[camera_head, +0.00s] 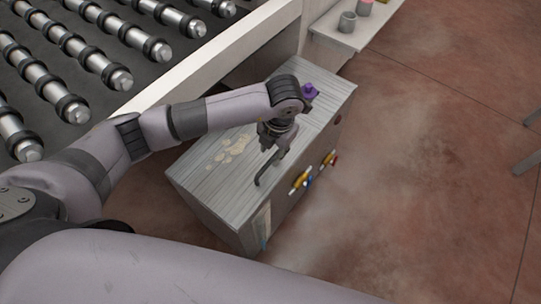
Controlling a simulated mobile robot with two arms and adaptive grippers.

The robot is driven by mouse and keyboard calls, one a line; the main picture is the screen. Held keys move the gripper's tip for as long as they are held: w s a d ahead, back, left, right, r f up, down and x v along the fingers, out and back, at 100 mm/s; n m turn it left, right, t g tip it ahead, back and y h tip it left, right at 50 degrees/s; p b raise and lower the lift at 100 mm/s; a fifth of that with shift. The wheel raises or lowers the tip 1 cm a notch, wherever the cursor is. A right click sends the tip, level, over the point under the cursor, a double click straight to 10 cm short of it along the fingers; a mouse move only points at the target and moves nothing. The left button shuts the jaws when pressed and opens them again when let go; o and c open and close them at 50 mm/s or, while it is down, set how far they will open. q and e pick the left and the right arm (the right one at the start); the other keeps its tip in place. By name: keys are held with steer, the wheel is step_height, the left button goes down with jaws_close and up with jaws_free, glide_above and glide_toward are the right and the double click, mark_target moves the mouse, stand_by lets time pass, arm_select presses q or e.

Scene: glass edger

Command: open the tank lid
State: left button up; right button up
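The tank (290,190) is a grey metal box standing on the floor beside the roller machine. Its flat brushed-metal lid (205,185) is shut and has pale blotches on it. A dark bar-shaped handle (266,176) rises from the lid near its right edge. My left arm reaches across the lid from the left. My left gripper (279,146) points down at the far end of the handle. It is small and dark here, and I cannot tell whether its fingers are closed around the handle or only beside it. My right gripper is out of view.
Yellow, blue and red valve fittings (302,180) stick out of the tank's right side. A purple object (310,91) shows behind my wrist. Conveyor rollers (95,60) fill the upper left. Grey cups (347,22) stand on a ledge. The floor to the right is mostly clear.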

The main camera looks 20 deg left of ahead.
mark_target(270, 161)
arm_select(q)
steer(key=shift+w+a+f, duration=0.1)
steer(key=shift+a+f, duration=0.05)
steer(key=shift+f, duration=1)
steer(key=shift+a+f, duration=0.1)
steer(key=shift+f, duration=1)
jaws_close()
jaws_free()
step_height(270, 161, up, 12)
steer(key=d, duration=0.1)
steer(key=shift+s+d, duration=0.2)
steer(key=shift+s, duration=0.05)
